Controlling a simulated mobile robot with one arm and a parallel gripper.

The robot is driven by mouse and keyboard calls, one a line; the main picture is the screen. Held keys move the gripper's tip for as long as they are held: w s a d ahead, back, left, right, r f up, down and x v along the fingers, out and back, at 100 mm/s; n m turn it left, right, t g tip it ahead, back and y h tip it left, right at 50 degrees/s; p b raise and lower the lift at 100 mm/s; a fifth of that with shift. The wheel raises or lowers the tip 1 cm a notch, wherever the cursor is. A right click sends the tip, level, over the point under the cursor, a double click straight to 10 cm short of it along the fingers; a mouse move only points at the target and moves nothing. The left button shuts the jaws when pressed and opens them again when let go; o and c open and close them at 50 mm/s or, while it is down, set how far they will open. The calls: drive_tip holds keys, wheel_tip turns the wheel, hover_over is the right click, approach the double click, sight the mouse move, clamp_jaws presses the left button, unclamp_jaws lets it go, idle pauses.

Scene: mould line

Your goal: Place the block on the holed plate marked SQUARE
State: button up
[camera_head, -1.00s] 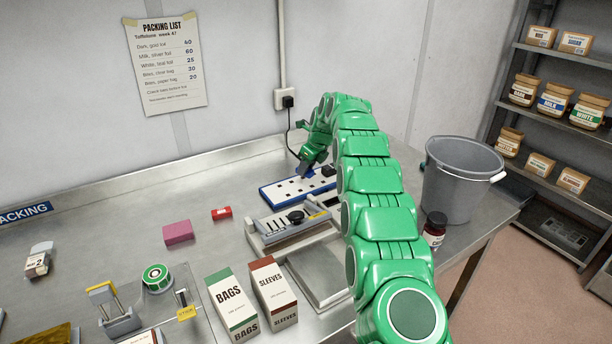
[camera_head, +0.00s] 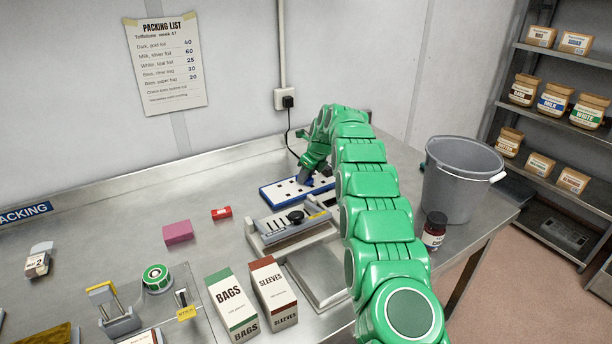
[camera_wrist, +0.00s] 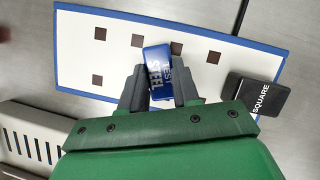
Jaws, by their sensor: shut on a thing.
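The holed plate (camera_head: 270,196) is white with a blue rim and dark square holes, lying on the bench. It fills the upper part of the wrist view (camera_wrist: 72,55). A black tag lettered SQUARE (camera_wrist: 258,97) is at its right end. My gripper (camera_wrist: 160,82) is shut on the blue block (camera_wrist: 157,58), with one finger on each side. The block has white lettering, of which "STEEL" is readable. It is over the middle of the plate, beside the row of holes; I cannot tell whether it touches. In the head view my gripper (camera_head: 307,174) hides the block.
A grey slotted device (camera_head: 290,225) stands close in front of the plate. BAGS (camera_head: 232,300) and SLEEVES (camera_head: 273,290) boxes stand nearer. A grey bucket (camera_head: 460,180) and a dark jar (camera_head: 434,230) are to the right.

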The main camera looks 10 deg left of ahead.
idle(0.3)
drive_tip(key=o, duration=1)
drive_tip(key=shift+f, duration=0.1)
drive_tip(key=v, duration=1.2)
drive_tip(key=shift+s+d, duration=0.1)
